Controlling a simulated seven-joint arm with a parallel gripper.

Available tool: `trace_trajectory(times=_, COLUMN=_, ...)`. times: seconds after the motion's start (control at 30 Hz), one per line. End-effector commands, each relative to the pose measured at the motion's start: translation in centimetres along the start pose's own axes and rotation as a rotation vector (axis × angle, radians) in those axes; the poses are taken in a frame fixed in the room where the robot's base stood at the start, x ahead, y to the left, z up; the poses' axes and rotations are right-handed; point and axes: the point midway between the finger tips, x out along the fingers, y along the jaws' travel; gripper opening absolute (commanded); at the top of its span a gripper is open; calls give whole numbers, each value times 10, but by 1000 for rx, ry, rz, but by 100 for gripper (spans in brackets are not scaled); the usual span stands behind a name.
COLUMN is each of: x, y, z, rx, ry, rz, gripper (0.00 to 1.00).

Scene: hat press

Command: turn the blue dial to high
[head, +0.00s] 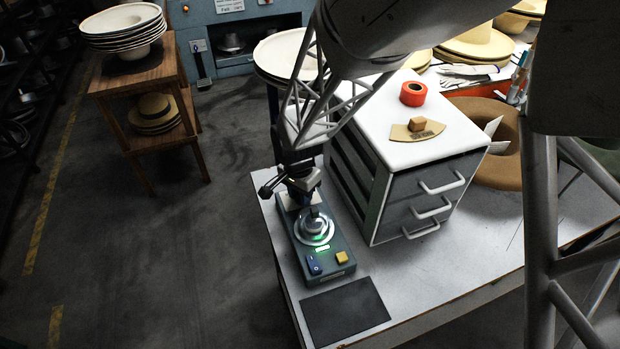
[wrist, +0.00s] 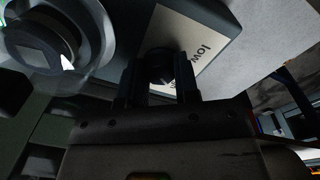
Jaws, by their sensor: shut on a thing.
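The teal control box (head: 331,262) stands on the table's left side in the head view. My gripper (head: 301,194) is over the box's far end. In the wrist view, the two fingers (wrist: 159,84) are shut on a dark round knob (wrist: 160,62), which I take for the blue dial; its colour is too dark to confirm. The fingers stand on either side of the knob. A pale label plate (wrist: 203,28) beside it reads "low", with other words partly hidden by the fingers. The dial's pointer cannot be made out. In the head view my gripper hides the dial.
The box also carries a silver round fitting (head: 314,228) with a green glow, a blue switch (head: 314,265) and a yellow button (head: 342,258). A dark mat (head: 345,311) lies in front. A drawer cabinet (head: 430,185) stands close on the right, with orange tape (head: 413,94) on top.

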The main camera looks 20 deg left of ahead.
Motion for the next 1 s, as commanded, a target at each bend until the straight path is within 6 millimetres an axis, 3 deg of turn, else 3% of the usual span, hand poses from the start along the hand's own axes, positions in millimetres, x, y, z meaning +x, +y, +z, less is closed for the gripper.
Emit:
trace_trajectory(times=0.5, x=-1, y=0, z=0, rx=28, ry=-1, rz=-1, gripper=5)
trace_trajectory(times=0.53, x=-1, y=0, z=0, rx=28, ry=-1, rz=-1, gripper=32)
trace_trajectory(times=0.67, x=-1, y=0, z=0, rx=28, ry=-1, rz=-1, gripper=52)
trace_trajectory(times=1.0, x=-1, y=0, z=0, rx=27, ry=-1, rz=-1, gripper=55)
